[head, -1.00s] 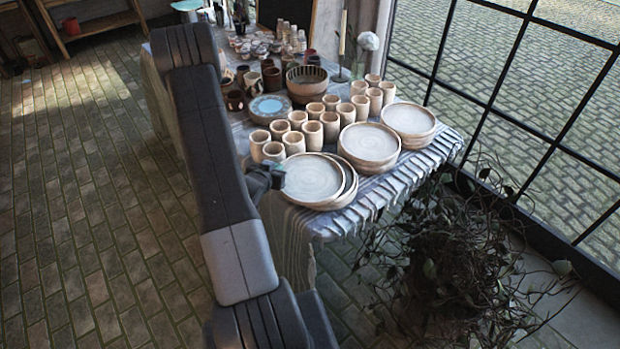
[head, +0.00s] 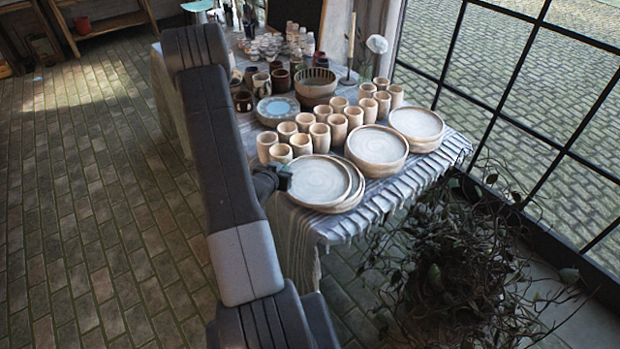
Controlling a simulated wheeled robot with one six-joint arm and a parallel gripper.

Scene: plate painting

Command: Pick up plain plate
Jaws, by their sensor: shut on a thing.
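The plain plate (head: 319,180) is pale and round with a light brown rim. It is the top one of the nearest stack, at the front left corner of the cloth-covered table (head: 388,201), and sits shifted left over the plates (head: 358,196) under it. My gripper (head: 284,178) is shut on the left edge of this plate. My arm hides part of the gripper. I cannot tell whether the plate is clear of the one below.
Two more plate stacks (head: 376,147) stand to the right. Several plain cups (head: 320,137) stand close behind. A blue-centred plate (head: 277,109) and a bowl (head: 316,84) are farther back. A tangled plant (head: 450,255) stands on the floor at right, below the window.

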